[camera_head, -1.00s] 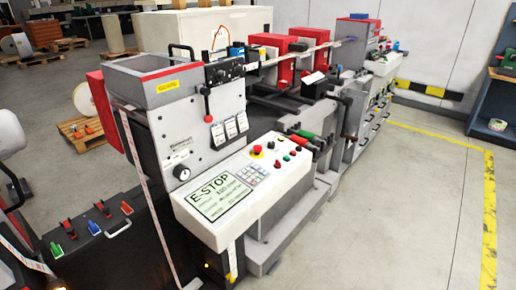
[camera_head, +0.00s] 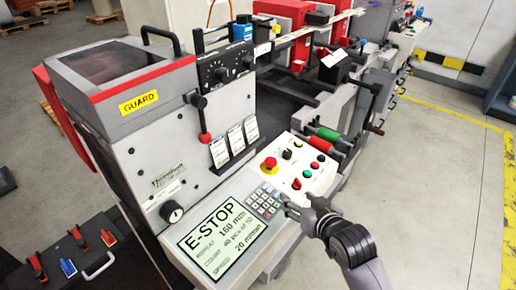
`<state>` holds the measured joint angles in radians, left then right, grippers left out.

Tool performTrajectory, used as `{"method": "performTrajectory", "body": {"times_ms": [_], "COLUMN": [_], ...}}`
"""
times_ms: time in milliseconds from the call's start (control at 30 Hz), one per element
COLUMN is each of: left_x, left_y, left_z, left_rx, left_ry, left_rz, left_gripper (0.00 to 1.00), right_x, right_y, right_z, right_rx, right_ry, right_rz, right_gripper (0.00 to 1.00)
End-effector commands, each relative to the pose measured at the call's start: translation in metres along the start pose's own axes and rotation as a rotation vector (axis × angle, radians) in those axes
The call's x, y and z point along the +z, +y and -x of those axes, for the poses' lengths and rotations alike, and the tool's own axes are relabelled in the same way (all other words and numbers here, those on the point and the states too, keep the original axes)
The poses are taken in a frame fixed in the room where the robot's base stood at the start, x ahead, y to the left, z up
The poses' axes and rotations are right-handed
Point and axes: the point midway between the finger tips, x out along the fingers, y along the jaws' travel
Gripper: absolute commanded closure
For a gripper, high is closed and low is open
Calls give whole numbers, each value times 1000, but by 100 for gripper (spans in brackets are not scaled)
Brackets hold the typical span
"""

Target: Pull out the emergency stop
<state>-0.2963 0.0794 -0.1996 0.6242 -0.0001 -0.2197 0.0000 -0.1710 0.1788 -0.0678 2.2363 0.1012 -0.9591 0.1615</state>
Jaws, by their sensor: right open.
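The emergency stop (camera_head: 269,163) is a red mushroom button on a yellow base, on the white sloped control panel (camera_head: 302,208) of the rewinder. The panel's screen (camera_head: 222,238) reads "E-STOP". My right gripper (camera_head: 288,204) comes in from the lower right. Its fingers are open over the right edge of the keypad (camera_head: 265,201), below and to the right of the emergency stop and apart from it. No object shows between the fingers. My left gripper is not in view.
Small black, red and green controls (camera_head: 297,184) sit right of the emergency stop. A lever with a red knob (camera_head: 205,137) and hanging white tags (camera_head: 234,140) are on the upright face behind. Green and red handles (camera_head: 328,146) stick out at right. The floor at right is clear.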

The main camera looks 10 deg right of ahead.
Motion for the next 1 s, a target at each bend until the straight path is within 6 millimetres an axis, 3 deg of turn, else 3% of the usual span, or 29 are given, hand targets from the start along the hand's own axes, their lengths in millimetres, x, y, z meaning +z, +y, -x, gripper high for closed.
{"method": "performTrajectory", "body": {"times_ms": [33,100,267,533,1000], "left_x": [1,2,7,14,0], "left_y": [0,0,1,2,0], "left_z": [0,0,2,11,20], "left_rx": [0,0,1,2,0], "left_ry": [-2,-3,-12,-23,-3], "left_rz": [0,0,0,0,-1], "left_gripper": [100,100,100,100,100], "right_x": [-18,-33,-42,-47,-54], "right_y": [-1,-2,-3,-4,-5], "right_z": [6,10,3,-49,-139], "right_rx": [-6,-11,-14,-14,-14], "right_ry": [40,74,92,90,90], "right_rz": [-3,-7,-11,-11,-11], "right_gripper": [47,47,47,47,47]}}
